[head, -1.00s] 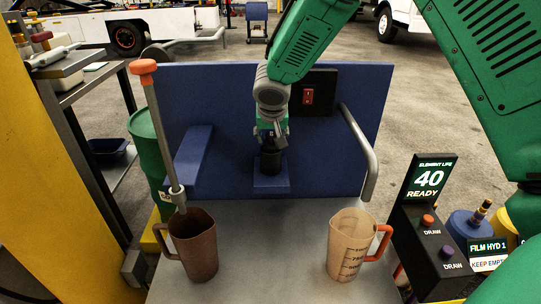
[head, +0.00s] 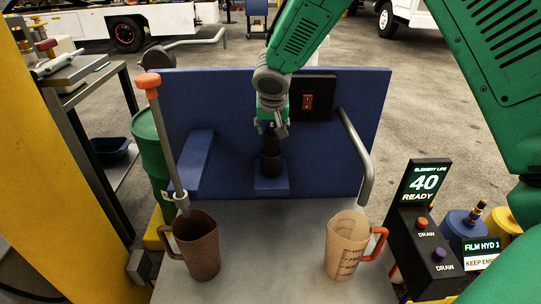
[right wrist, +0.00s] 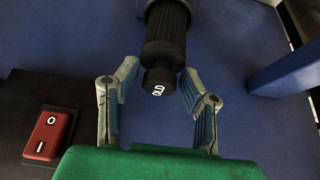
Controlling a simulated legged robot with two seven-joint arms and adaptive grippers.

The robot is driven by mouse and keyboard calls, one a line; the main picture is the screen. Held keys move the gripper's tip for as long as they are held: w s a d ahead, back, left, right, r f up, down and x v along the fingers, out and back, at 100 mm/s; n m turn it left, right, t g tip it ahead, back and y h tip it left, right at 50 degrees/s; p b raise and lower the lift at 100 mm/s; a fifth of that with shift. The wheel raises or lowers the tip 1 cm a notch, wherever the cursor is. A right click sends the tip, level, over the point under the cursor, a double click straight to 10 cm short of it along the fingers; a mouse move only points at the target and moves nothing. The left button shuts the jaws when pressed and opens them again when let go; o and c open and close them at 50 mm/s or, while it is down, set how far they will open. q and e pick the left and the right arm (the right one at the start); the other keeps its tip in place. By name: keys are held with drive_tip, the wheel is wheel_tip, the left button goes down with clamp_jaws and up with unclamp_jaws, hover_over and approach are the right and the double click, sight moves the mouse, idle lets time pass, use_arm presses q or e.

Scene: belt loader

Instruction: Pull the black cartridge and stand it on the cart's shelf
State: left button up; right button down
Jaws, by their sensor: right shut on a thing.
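The black cartridge (head: 271,162) stands upright at the blue ledge (head: 271,186) on the front of the blue panel. My right gripper (head: 271,132) is above it, pointing down, and is shut on its narrower upper end. In the right wrist view the gripper's fingers (right wrist: 158,82) flank the cartridge's small numbered end cap; the ribbed cartridge body (right wrist: 166,38) extends beyond. Whether its lower end is clear of the ledge is hidden. A grey cart with shelves (head: 72,92) stands at the left. My left gripper is not in view.
A brown jug (head: 198,250) and a clear jug (head: 347,250) stand on the grey surface in front. An orange-topped lever (head: 165,135) rises at left, a grey handle (head: 358,155) at right. A red switch (head: 308,101) is beside my right arm.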

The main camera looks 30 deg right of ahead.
drive_tip(key=shift+r+p, duration=1.45)
drive_tip(key=shift+r, duration=0.5)
